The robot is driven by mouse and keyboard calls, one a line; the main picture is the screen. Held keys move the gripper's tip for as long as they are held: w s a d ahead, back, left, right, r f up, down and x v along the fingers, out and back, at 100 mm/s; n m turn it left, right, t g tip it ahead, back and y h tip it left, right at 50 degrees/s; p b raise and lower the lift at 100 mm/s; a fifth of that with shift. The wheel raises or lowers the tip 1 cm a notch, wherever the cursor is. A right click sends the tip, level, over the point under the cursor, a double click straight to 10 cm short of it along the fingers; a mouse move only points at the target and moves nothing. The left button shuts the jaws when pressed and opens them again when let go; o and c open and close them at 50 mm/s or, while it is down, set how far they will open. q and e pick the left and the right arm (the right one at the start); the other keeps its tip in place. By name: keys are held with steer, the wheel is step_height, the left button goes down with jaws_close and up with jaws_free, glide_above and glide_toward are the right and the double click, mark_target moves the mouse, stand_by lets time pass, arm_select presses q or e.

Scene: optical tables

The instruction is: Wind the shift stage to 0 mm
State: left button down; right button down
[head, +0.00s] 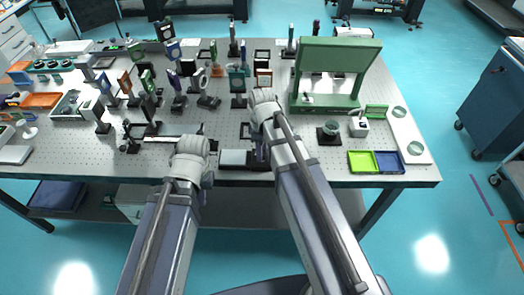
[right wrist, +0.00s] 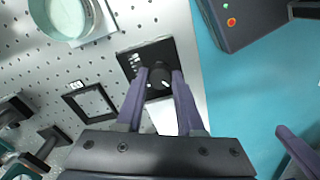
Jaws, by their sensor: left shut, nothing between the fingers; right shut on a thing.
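The shift stage is a low dark unit with a pale plate (head: 235,158) at the front edge of the table in the head view. In the right wrist view its black plate (right wrist: 136,62) carries a round black knob (right wrist: 160,74) with a small white mark. My right gripper (right wrist: 161,82) is shut on the knob, one purple finger on each side. In the head view my right arm hides part of the stage, and the gripper (head: 261,150) shows only in part. My left gripper (head: 192,147) is shut and empty left of the stage, its fingertips mostly hidden. No mm reading is legible.
A perforated table (head: 330,165) holds several optical mounts behind my grippers. A green frame (head: 340,45) stands at back right; green (head: 361,162) and blue (head: 389,162) trays lie at front right. A round glass dish (right wrist: 62,16) and a square frame (right wrist: 90,103) are near the knob.

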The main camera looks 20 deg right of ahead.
steer(key=shift+n, duration=0.3)
stand_by(0.4)
steer(key=c, duration=0.5)
jaws_free()
steer(key=shift+r, duration=0.1)
step_height(320, 180, up, 8)
steer(key=p, duration=0.8)
steer(key=shift+f, duration=0.2)
